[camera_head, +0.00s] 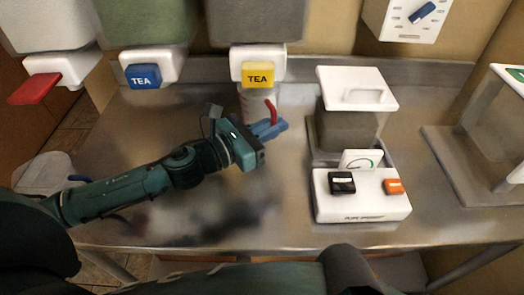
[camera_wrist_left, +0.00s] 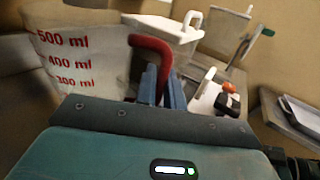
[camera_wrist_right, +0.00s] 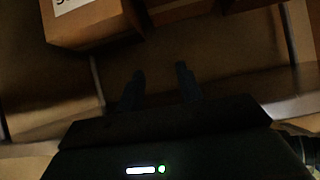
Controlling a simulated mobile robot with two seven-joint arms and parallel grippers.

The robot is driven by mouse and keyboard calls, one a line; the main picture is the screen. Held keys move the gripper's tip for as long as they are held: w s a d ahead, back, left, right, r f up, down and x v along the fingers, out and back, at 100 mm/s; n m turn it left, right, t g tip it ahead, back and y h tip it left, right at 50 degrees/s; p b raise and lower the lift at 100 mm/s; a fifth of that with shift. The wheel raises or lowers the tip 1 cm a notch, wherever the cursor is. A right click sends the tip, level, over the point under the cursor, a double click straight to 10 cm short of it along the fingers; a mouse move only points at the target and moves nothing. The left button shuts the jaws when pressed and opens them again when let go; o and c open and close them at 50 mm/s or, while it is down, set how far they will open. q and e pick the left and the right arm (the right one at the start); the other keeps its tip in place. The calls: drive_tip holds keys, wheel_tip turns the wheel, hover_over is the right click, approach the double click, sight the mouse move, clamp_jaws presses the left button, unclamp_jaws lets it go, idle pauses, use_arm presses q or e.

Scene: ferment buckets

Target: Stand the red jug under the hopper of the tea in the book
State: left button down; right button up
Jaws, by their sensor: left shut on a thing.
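The jug (camera_head: 257,106) is pale and translucent with a red handle (camera_head: 271,112). In the left wrist view the jug (camera_wrist_left: 85,60) shows red marks of 300, 400 and 500 ml. My left gripper (camera_head: 270,128) is shut on the red handle. The jug is below the grey hopper (camera_head: 256,22) with the yellow TEA tag (camera_head: 258,75); I cannot tell whether it touches the counter. A green hopper (camera_head: 148,22) with a blue TEA tag (camera_head: 142,77) is to its left. My right gripper (camera_wrist_right: 160,85) is open and empty. No book shows.
A third hopper (camera_head: 48,25) with a red lever (camera_head: 34,88) is far left. A lidded bin (camera_head: 357,88) and a white device (camera_head: 362,207) with black and orange parts stand right of the jug. The steel counter (camera_head: 200,215) is bare in front. A box (camera_wrist_right: 88,22) shows near my right gripper.

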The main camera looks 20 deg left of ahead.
use_arm(q)
wheel_tip(320, 180, down, 5)
drive_tip(key=shift+f+b, duration=0.1)
drive_tip(key=shift+b, duration=0.4)
drive_tip(key=shift+f, duration=0.3)
wheel_tip(320, 180, down, 2)
drive_tip(key=shift+f+b, duration=0.25)
drive_tip(key=shift+b, duration=0.15)
drive_tip(key=shift+f, duration=0.45)
drive_tip(key=c, duration=1.5)
unclamp_jaws()
drive_tip(key=shift+r, duration=0.1)
use_arm(e)
drive_tip(key=shift+w+a+y, duration=0.25)
drive_tip(key=shift+a+y, duration=0.05)
drive_tip(key=shift+a, duration=0.2)
